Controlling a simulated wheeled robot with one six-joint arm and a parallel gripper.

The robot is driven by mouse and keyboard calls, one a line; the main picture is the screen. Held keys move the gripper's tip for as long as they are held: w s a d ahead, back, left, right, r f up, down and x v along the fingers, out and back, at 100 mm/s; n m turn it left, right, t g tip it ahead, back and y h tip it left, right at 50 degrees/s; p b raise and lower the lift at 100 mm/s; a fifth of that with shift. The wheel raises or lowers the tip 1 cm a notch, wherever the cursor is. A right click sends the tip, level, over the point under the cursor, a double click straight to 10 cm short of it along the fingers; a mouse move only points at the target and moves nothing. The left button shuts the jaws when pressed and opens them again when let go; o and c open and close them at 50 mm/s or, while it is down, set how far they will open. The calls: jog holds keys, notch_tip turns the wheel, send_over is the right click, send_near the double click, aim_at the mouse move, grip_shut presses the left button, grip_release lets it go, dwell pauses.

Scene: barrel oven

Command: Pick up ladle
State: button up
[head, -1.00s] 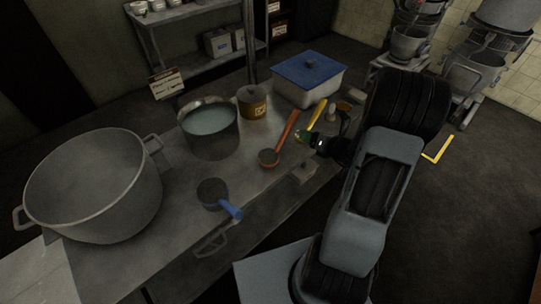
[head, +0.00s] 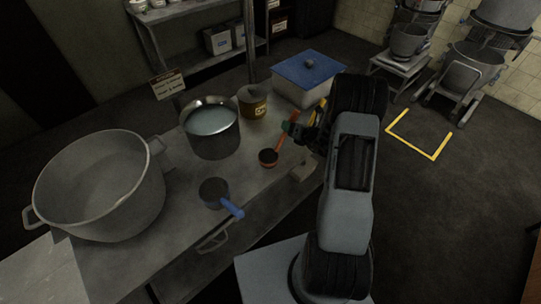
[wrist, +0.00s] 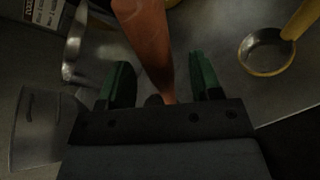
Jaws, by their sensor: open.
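A ladle with an orange-red handle (head: 280,141) and a small dark bowl (head: 268,158) lies on the metal table. My gripper (head: 291,127) is over the far part of its handle. In the wrist view, the orange handle (wrist: 152,40) runs between the two green fingertips of my gripper (wrist: 160,85), which stand apart with gaps on both sides. Whether either finger touches the handle cannot be told. A blue-handled ladle (head: 229,206) with a grey bowl lies nearer. A yellow-handled utensil (wrist: 266,52) lies to the right in the wrist view.
A large empty pot (head: 98,190) stands at the left of the metal table (head: 180,235). A liquid-filled pot (head: 213,138), a brown labelled canister (head: 252,102) and a blue-lidded container (head: 309,80) stand behind the ladles.

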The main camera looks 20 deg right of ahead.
jog(key=shift+w+a+f, duration=0.2)
jog(key=shift+w+a, duration=0.05)
jog(key=shift+w, duration=0.4)
jog(key=c, duration=1.1)
